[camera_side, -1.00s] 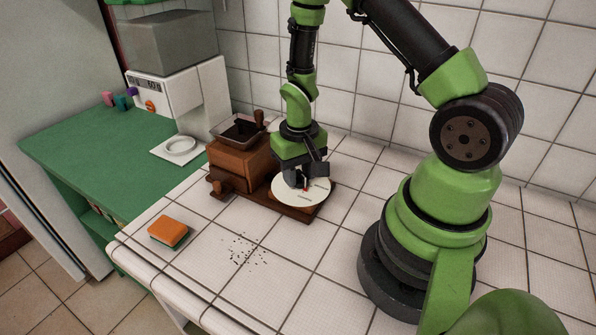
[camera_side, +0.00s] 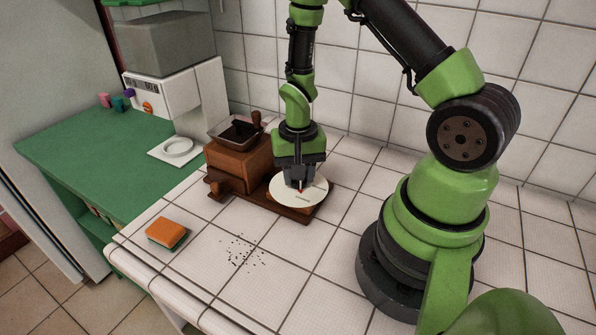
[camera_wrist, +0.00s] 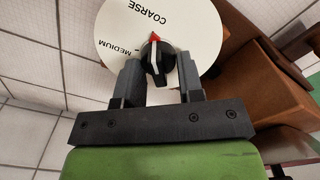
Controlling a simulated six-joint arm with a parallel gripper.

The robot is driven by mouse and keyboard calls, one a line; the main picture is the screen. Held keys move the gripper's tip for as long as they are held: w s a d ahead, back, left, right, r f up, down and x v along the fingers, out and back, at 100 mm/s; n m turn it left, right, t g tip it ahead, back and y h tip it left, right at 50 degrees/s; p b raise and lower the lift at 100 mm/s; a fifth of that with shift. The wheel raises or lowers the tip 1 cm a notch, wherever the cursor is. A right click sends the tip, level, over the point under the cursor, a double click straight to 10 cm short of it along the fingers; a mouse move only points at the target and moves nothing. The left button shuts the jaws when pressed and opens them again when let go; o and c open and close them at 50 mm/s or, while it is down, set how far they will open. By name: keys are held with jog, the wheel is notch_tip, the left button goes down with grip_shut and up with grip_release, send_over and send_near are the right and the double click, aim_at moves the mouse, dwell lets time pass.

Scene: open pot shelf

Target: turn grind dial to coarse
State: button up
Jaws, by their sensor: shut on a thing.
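The grind dial (camera_side: 313,190) is a round white plate on the wooden base of the grinder (camera_side: 238,165). In the wrist view the dial (camera_wrist: 207,35) shows the words COARSE and MEDIUM. Its black knob (camera_wrist: 158,68) has a red and white pointer, with the red tip toward COARSE. My gripper (camera_side: 300,185) points down over the dial and is shut on the knob. In the wrist view my gripper (camera_wrist: 160,72) has one finger on each side of the knob. The rest of the dial's markings are hidden by the gripper or out of view.
An orange and green sponge (camera_side: 167,232) and scattered dark grounds (camera_side: 243,251) lie on the white tiled counter. A white machine (camera_side: 180,95) and a small white dish (camera_side: 177,148) stand at the left. The tiled wall is close behind; the front counter is mostly clear.

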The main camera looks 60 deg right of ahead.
jog(key=o, duration=0.8)
jog(key=shift+o, duration=0.2)
notch_tip(320, 180, up, 10)
jog(key=s+a+r+n+t+y, duration=0.1)
jog(key=s+a+r+n+t, duration=0.2)
jog(key=r, duration=0.6)
jog(key=s+a+r+n+t+y, duration=0.1)
jog(key=s+a+r+n+t, duration=0.2)
jog(key=s+a+r, duration=0.4)
jog(key=shift+s+a+r+t, duration=0.2)
jog(key=shift+s+r+t, duration=0.15)
jog(key=shift+r+t, duration=0.4)
